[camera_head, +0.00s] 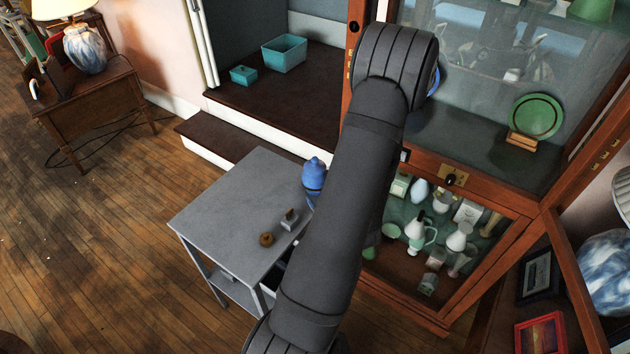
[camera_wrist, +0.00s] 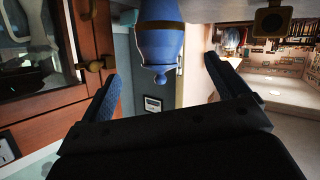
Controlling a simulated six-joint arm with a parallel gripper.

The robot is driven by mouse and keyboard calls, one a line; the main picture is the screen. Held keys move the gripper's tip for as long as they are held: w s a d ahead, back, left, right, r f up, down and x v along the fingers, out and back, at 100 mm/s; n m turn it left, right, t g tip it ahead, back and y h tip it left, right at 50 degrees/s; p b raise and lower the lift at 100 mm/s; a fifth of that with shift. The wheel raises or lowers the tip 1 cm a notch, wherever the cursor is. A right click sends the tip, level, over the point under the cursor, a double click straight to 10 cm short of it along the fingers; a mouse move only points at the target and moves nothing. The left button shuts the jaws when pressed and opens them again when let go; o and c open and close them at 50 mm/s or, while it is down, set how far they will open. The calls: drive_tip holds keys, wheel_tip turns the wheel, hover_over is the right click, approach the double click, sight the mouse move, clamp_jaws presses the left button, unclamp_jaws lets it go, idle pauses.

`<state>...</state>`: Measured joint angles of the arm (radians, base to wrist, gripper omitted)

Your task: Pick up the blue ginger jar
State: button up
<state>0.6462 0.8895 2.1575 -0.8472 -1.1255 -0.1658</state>
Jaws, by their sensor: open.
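The blue ginger jar (camera_head: 314,174) stands upright on the grey table (camera_head: 222,210), near the edge beside my arm. It has a rounded lid and a dark band, and my arm hides part of its right side. In the wrist view the jar (camera_wrist: 160,38) appears upside down at the top middle. My gripper (camera_wrist: 165,85) is open, with one finger to each side of the jar's line. The space between the fingers is empty, and the jar is beyond the tips. In the head view my gripper is hidden behind my arm.
A brown ring-shaped object (camera_head: 267,239) and a small grey piece (camera_head: 290,219) sit on the same table near the jar. A glass-fronted wooden cabinet (camera_head: 480,195) with white and green ceramics stands close on the right. The table's left part is clear.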

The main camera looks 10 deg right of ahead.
sight(315, 179)
drive_tip(key=x, duration=0.6)
drive_tip(key=shift+w+f, duration=0.15)
drive_tip(key=shift+w, duration=0.2)
drive_tip(key=shift+f+x, duration=0.2)
drive_tip(key=shift+x, duration=2.5)
drive_tip(key=shift+s, duration=0.15)
drive_tip(key=c, duration=1.2)
